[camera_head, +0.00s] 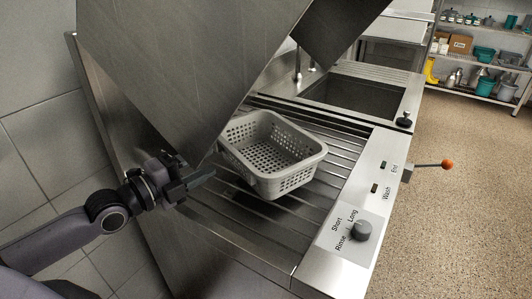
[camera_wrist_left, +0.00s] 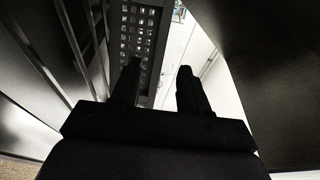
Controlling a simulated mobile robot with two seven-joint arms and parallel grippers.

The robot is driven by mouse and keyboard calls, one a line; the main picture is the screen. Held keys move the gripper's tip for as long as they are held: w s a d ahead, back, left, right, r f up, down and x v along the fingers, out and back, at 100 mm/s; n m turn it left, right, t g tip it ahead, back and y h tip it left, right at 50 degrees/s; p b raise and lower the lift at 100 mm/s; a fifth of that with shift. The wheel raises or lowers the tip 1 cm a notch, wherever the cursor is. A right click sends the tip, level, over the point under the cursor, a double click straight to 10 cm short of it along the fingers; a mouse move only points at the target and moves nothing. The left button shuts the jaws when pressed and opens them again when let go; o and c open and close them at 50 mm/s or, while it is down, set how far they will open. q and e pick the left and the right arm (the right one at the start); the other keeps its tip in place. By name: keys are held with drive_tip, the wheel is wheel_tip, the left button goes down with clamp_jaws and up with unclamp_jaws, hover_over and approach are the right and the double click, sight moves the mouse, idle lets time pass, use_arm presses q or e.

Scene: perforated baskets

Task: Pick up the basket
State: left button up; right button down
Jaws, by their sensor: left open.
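The grey perforated basket (camera_head: 290,178) stands upright and empty on the slatted metal rack, in the middle of the head view. My left gripper (camera_head: 207,176) is just left of the basket, pointing toward its near left side. It is open, with nothing held. In the left wrist view, the two dark fingers (camera_wrist_left: 158,85) stand apart. The perforated basket wall (camera_wrist_left: 136,38) shows dark beyond the left finger. Whether a finger touches the basket, I cannot tell. My right gripper is in neither view.
A large tilted steel panel (camera_head: 180,60) hangs above and left of the basket, close to my left gripper. A sink (camera_head: 355,95) lies behind the rack. A control panel with a knob (camera_head: 361,230) and a red-tipped lever (camera_head: 447,164) are at the right.

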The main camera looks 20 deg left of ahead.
sight(229, 151)
use_arm(q)
drive_tip(key=shift+x, duration=2.45)
drive_tip(key=shift+d, duration=0.1)
clamp_jaws()
